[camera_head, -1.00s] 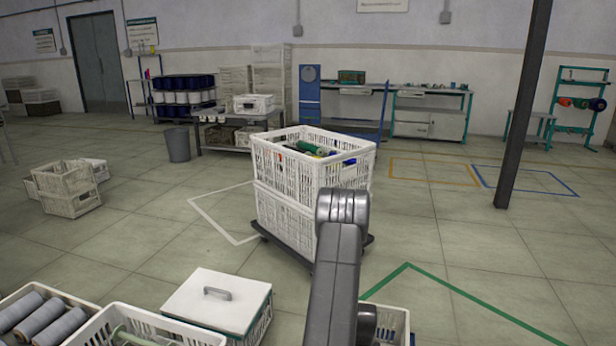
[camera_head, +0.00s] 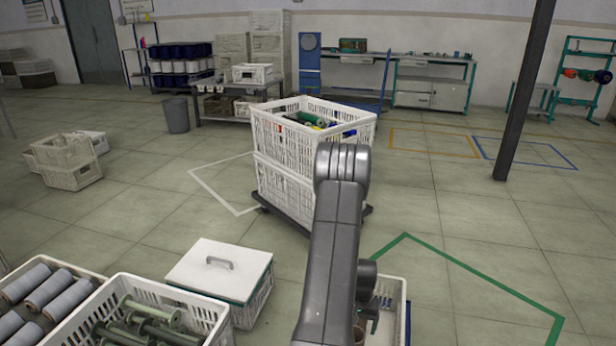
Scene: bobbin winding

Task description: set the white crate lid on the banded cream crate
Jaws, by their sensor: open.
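A flat white lid (camera_head: 218,262) with a grey handle lies on a cream crate (camera_head: 252,301) at the lower middle left. A green strip shows just under the lid's edge. I cannot tell whether this is the banded crate. Another cream crate (camera_head: 398,298) stands at the bottom, right of my arm and partly hidden by it. My arm rises from the bottom middle and bends at the top.
An open crate (camera_head: 208,312) of green bobbins and one of grey rolls (camera_head: 88,271) stand at the lower left. Stacked white crates (camera_head: 270,165) stand on a dark dolly ahead. A dark post (camera_head: 520,100) rises at right.

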